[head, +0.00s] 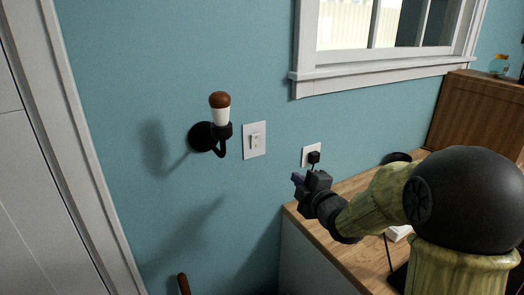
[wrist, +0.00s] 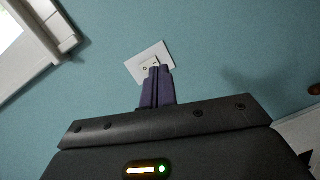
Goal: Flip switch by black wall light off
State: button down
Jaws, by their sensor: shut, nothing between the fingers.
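The black wall light (head: 207,137), with a white and brown top, is mounted on the blue wall in the head view. The white switch plate (head: 254,140) is just right of it; whether its toggle is up or down is too small to tell. Contact cannot be told.
A wooden-topped counter (head: 334,233) stands at lower right, under my arm. The window sill (head: 385,75) is above. A white door (head: 25,170) is at left.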

aim_at(257, 138)
jog(key=a+r+n+y, duration=0.2)
jog(key=n, duration=0.1)
jog(key=a+r+n+y, duration=0.1)
jog(key=shift+w+n+t+y+b, duration=0.3)
jog(key=shift+t+y, duration=0.1)
jog(key=p+x, duration=0.5)
jog(key=x, duration=0.8)
jog(key=shift+r+p, duration=0.1)
jog(key=shift+p, duration=0.2)
jog(key=shift+w+a, duration=0.25)
jog(key=shift+w, duration=0.2)
